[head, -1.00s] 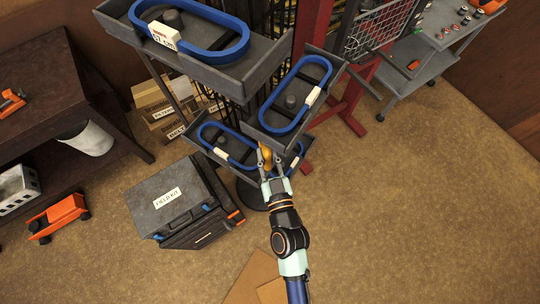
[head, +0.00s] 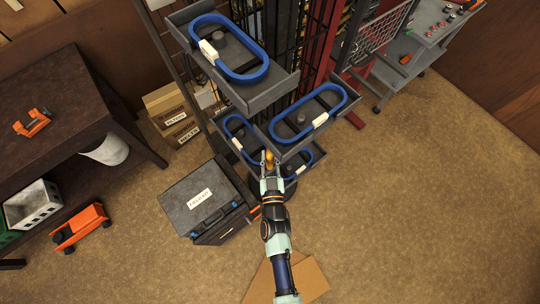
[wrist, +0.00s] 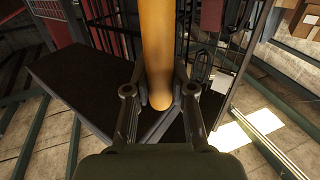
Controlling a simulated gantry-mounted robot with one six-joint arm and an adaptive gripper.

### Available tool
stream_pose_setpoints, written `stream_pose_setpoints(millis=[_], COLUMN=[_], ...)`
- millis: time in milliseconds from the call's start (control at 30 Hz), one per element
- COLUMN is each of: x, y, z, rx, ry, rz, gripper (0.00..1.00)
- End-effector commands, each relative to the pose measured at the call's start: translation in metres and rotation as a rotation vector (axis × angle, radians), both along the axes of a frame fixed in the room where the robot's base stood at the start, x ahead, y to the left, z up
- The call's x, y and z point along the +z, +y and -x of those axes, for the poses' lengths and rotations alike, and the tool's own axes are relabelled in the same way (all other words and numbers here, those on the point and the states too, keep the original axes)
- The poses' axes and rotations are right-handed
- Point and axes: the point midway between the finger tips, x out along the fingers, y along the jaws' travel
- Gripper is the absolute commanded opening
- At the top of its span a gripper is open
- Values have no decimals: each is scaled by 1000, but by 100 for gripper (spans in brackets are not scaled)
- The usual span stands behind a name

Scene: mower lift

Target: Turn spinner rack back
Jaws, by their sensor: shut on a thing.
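The spinner rack is a dark stand with grey trays at different heights; its upper tray (head: 262,100) and its right tray (head: 345,112) each hold a blue oval loop with a white tag. Lower trays with blue loops (head: 232,124) sit below and partly behind. An orange-yellow handle (head: 269,158) stands at the near corner of the right tray; it also shows large in the wrist view (wrist: 156,60). My gripper (head: 271,178) is shut on this handle, with a finger on either side of it in the wrist view (wrist: 160,90). The rack's post is largely hidden by the trays.
A dark case (head: 200,195) stands on the floor left of the rack. Cardboard boxes (head: 172,115) are behind it. A dark bench (head: 60,95) is at left, a grey cart (head: 415,65) at right. The floor at right is open.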

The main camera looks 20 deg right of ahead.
Motion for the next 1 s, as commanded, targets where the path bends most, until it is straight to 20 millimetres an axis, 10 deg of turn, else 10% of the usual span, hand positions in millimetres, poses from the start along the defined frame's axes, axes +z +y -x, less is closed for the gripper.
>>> stream_pose_setpoints(millis=[567,600,733,1000], x=[3,3,3,2], y=[1,1,1,0], z=[-1,-1,-1,0], rx=[3,3,3,1], ry=[-5,-5,-4,-2], rz=[5,5,4,1], gripper=[0,25,47,50])
